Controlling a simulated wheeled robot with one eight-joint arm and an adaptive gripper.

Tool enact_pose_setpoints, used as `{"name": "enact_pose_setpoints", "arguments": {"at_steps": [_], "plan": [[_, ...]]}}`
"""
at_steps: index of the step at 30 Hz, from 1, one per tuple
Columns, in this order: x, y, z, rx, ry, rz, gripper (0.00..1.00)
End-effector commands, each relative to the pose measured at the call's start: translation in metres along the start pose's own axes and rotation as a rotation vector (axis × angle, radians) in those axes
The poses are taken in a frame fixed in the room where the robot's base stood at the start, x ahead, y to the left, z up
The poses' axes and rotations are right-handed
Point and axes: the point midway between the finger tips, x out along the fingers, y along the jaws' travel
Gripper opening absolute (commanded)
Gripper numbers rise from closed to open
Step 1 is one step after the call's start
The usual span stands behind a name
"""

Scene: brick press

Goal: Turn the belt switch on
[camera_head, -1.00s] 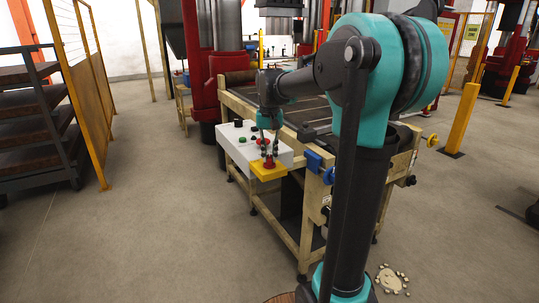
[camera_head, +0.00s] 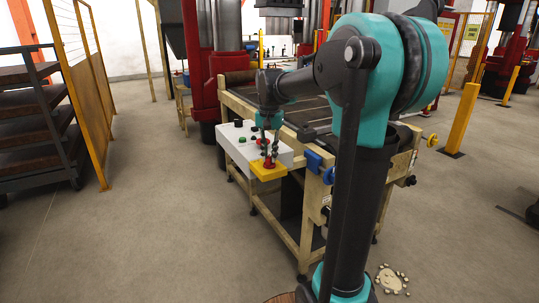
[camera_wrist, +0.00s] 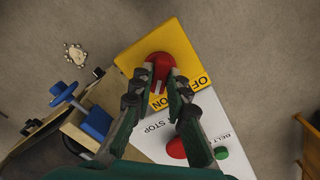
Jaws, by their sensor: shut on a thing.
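The belt switch is a red rotary knob (camera_wrist: 158,66) on a yellow plate (camera_wrist: 131,58) at the end of a white control box. In the wrist view a pale mark on the knob points down, toward my gripper. Black lettering is on the plate beside it, partly covered by a finger. The knob also shows in the head view (camera_head: 269,163). My gripper (camera_wrist: 161,78) is shut on the knob, with one finger on each side of it.
The white box (camera_wrist: 215,112) also carries a red stop button (camera_wrist: 176,148) and a green button (camera_wrist: 221,153) close to my right finger. The box sits on the conveyor frame (camera_head: 297,225). A yellow fence (camera_head: 88,110) stands at left.

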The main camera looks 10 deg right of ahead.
Motion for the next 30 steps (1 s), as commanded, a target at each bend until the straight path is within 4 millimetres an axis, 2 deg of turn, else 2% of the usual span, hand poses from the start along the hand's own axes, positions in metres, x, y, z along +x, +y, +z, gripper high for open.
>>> {"name": "enact_pose_setpoints", "arguments": {"at_steps": [2,3,8,16,20,23,30], "plan": [[-0.001,0.0,-0.001,0.001,0.001,-0.001,0.0],[-0.001,0.0,-0.001,0.001,0.001,-0.001,0.18],[0.0,0.0,0.0,0.0,0.001,0.0,0.36],[-0.001,0.0,0.0,-0.001,0.0,0.0,0.36],[-0.008,0.0,0.0,-0.001,0.0,0.0,0.36],[-0.022,0.0,0.0,-0.001,0.0,0.0,0.36],[-0.07,0.0,0.0,-0.001,0.0,0.0,0.36]]}}
